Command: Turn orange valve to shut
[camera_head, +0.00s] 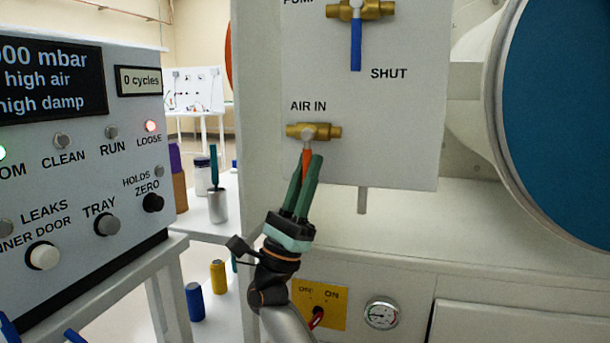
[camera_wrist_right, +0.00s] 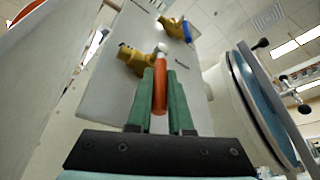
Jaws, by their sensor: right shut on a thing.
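The orange valve handle (camera_head: 306,162) hangs down from the brass AIR IN valve (camera_head: 321,131) on the white panel, leaning slightly left at its lower end. My right gripper (camera_head: 311,162) reaches up from below with its green fingers shut on this handle, hiding part of it. In the right wrist view the orange handle (camera_wrist_right: 159,88) lies between the two green fingers (camera_wrist_right: 160,100), below the brass valve body (camera_wrist_right: 131,58). Two blue tips at the bottom left corner of the head view look like my left gripper (camera_head: 40,331), open and empty, mostly out of frame.
A blue-handled valve (camera_head: 356,45) hangs above, with SHUT printed at its lower right. A control box (camera_head: 85,200) stands left. A yellow switch plate (camera_head: 320,303) and a gauge (camera_head: 381,313) are below. A large round blue door (camera_head: 560,120) is at right.

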